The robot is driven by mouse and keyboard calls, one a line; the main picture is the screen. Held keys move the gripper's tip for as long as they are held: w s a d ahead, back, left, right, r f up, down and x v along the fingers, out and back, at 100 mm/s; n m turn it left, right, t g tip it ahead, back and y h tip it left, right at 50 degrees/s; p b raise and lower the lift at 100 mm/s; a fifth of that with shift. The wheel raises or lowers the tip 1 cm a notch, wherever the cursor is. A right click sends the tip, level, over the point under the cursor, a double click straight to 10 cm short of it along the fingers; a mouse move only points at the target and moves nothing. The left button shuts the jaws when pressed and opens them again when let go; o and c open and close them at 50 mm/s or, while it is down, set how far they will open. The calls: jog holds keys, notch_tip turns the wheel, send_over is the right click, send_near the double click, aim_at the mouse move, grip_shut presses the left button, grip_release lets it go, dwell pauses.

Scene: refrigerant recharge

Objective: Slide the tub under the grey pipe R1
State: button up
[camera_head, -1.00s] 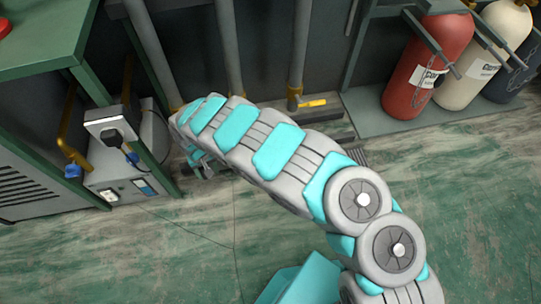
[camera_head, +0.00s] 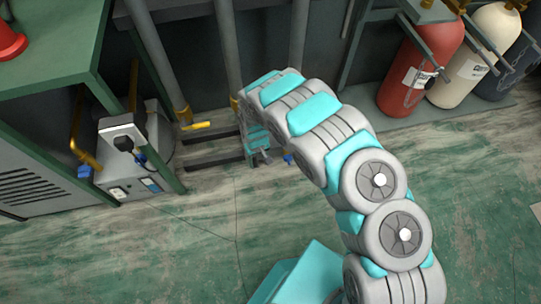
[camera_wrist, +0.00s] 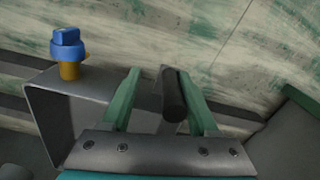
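Three grey pipes run down the back wall: a left one (camera_head: 152,55), a middle one (camera_head: 228,45) and a right one (camera_head: 299,35). I can read no R1 label. My gripper (camera_head: 262,157) is low near the floor by the pipe ends. In the wrist view my gripper (camera_wrist: 158,72) has its green fingers apart, with a dark round bar (camera_wrist: 174,95) between them, near the right finger; a gap shows on the left. The bar seems to belong to a grey metal body, likely the tub (camera_wrist: 60,92), with a blue-capped brass fitting (camera_wrist: 67,52). My arm hides most of it in the head view.
A green bench (camera_head: 50,60) and a grey machine with a plug (camera_head: 130,175) stand left. A yellow valve handle (camera_head: 196,126) ends the left pipe. A red cylinder (camera_head: 420,65) and a cream cylinder (camera_head: 475,60) stand right. The floor (camera_head: 190,230) in front is clear.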

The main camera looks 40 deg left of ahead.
jog(key=shift+w+d, duration=0.75)
jog(key=shift+w, duration=0.2)
jog(key=shift+w+d, duration=0.75)
jog(key=shift+w, duration=0.15)
notch_tip(320, 180, up, 9)
jog(key=p, duration=0.6)
